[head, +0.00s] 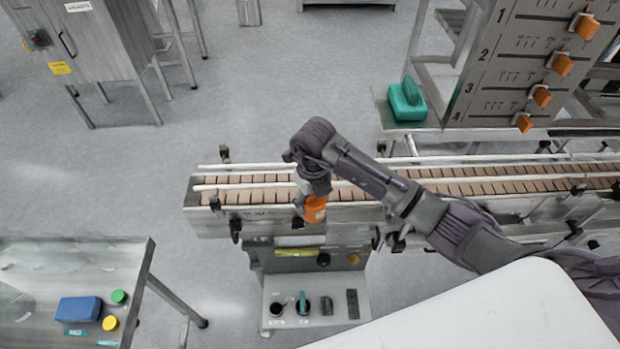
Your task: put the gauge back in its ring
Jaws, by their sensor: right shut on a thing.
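My right gripper (308,198) points down at the left part of the conveyor's near side and is shut on an orange object (315,209). The object is partly hidden by the fingers, and I cannot tell for certain that it is the gauge. Below it a grey control stand has a lower panel (290,323) with a dark round fitting (277,309), a teal piece (303,300) in a dark round base, and a dark rectangular piece (352,304). I cannot tell which fitting is the ring. My left gripper is out of view.
The conveyor (250,195) with brown slats and pale rails runs to the right. A metal table (60,265) at lower left holds a blue block (78,309) and green and yellow round pieces. A teal object (407,102) stands beside the numbered panel with orange sliders (540,60).

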